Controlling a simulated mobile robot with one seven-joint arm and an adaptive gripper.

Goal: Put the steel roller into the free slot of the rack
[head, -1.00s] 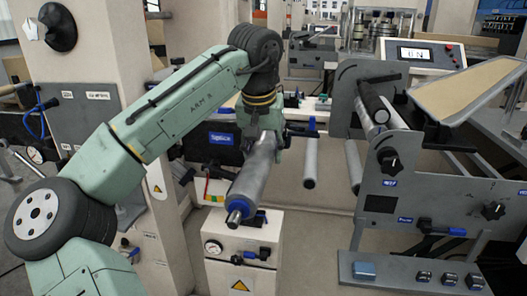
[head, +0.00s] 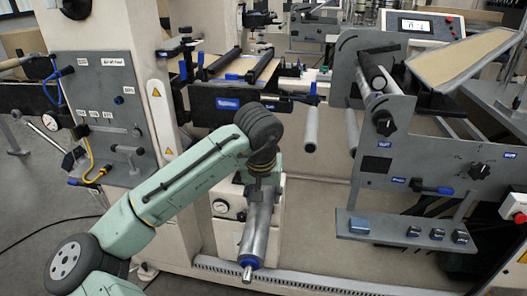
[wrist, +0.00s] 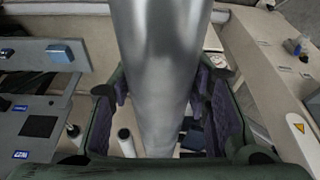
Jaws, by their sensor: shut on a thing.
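The steel roller (head: 256,232) is a smooth grey cylinder with a blue collar and a thin shaft at its near end. My gripper (head: 262,182) is shut on it and holds it clear of the floor, its near end tilted down towards the camera. In the wrist view the roller (wrist: 165,70) runs between the two dark finger pads of my gripper (wrist: 165,105). The roller's far end is hidden behind my gripper in the head view. I cannot tell for sure which structure is the rack, and no free slot is clearly visible.
A dark bench with two rails (head: 226,63) stands behind my arm. Pale cylinders (head: 311,129) jut out to its right. The unwind frame (head: 345,80) and a grey shelf with blue parts (head: 400,232) stand at right. The floor in front is clear.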

